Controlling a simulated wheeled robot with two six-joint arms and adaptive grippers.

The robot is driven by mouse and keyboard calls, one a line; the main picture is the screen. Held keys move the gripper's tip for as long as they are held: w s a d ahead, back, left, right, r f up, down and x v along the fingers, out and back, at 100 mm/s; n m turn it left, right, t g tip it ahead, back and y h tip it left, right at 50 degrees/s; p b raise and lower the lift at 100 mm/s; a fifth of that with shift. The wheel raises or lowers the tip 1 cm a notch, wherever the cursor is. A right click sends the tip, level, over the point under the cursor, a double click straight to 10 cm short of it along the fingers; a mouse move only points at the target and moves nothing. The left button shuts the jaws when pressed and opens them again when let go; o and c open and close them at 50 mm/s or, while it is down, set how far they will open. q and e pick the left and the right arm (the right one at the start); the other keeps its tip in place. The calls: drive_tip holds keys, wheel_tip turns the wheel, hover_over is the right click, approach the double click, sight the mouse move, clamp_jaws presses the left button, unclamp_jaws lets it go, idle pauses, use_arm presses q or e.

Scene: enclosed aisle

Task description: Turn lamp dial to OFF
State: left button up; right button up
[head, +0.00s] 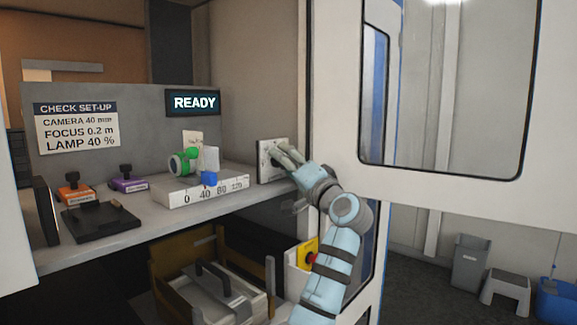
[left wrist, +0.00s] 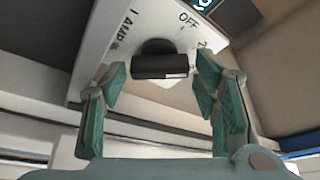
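The lamp dial plate (head: 267,165) is a white panel on the right inner wall of the cabinet in the head view. In the left wrist view the plate (left wrist: 112,20) shows "LAMP %", "OFF" and part of a scale. The black dial knob (left wrist: 160,64) has a bar grip with a small white mark toward its right end. My left gripper (head: 285,155) is at the plate and covers the knob in the head view. In the wrist view the left gripper (left wrist: 160,78) is open, with teal fingertips on either side of the knob, apparently apart from it. My right gripper is not in view.
A sign (head: 76,128) reads "LAMP 40 %", and a display (head: 193,102) reads "READY". A scaled rail (head: 205,191) with a green-ended device (head: 183,162) stands on the shelf left of my gripper. The open cabinet door (head: 450,186) is at right.

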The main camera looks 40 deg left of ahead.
use_arm(q)
drive_tip(key=v, duration=1.2)
